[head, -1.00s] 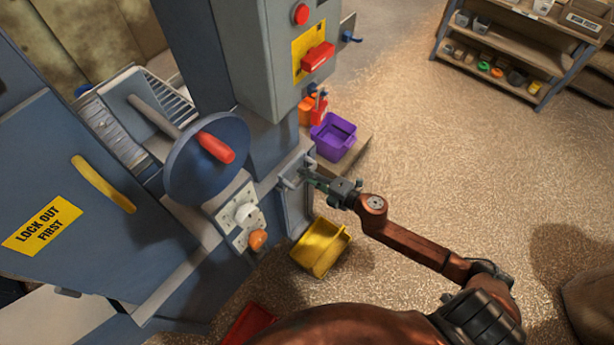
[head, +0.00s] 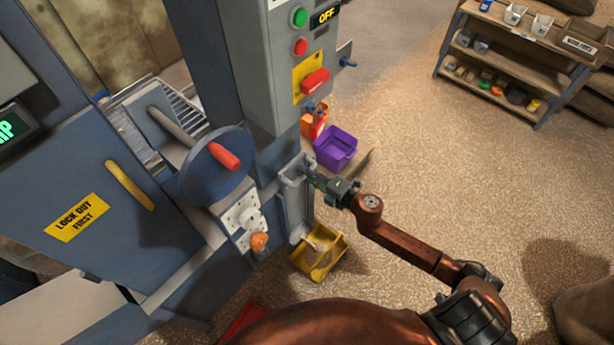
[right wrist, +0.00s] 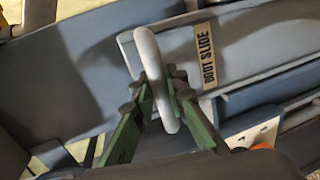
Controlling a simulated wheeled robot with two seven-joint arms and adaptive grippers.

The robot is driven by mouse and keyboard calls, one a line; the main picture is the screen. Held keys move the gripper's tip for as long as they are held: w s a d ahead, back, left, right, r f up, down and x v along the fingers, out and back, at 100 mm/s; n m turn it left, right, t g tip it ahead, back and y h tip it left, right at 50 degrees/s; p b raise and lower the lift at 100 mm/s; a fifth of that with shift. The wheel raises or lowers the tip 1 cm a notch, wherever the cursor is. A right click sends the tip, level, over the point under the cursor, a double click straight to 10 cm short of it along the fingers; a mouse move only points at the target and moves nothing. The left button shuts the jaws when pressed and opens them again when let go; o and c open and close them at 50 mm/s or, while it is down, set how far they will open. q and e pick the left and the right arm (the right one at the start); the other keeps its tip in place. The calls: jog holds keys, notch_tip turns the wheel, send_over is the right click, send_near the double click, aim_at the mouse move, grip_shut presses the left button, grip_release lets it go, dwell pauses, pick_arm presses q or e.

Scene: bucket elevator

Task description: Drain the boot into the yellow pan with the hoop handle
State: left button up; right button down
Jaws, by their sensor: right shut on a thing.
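The boot slide (right wrist: 235,65), a grey plate labelled BOOT SLIDE, fills the middle of the right wrist view. Its pale bar handle (right wrist: 153,65) stands between the green fingers of my right gripper (right wrist: 160,95), which is shut on it. In the head view my right gripper (head: 311,174) holds this handle at the front of the boot. The yellow pan (head: 327,268) sits on the floor below the slide, with tan loose material and a pale patch inside. I cannot make out its hoop handle clearly. My left gripper is not in view.
A purple bin (head: 336,148) and an orange container (head: 312,122) stand behind the gripper. A red object (head: 243,322) lies at the bottom edge. A control box (head: 290,70) shows OFF. Floor to the right is open up to a shelf (head: 520,65).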

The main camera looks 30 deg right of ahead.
jog(key=shift+w+r, duration=0.1)
jog(key=shift+r, duration=0.15)
jog(key=c, duration=2.2)
grip_release()
jog(key=o, duration=0.3)
jog(key=shift+f, duration=0.1)
jog(key=v, duration=1.2)
jog(key=shift+f, duration=0.1)
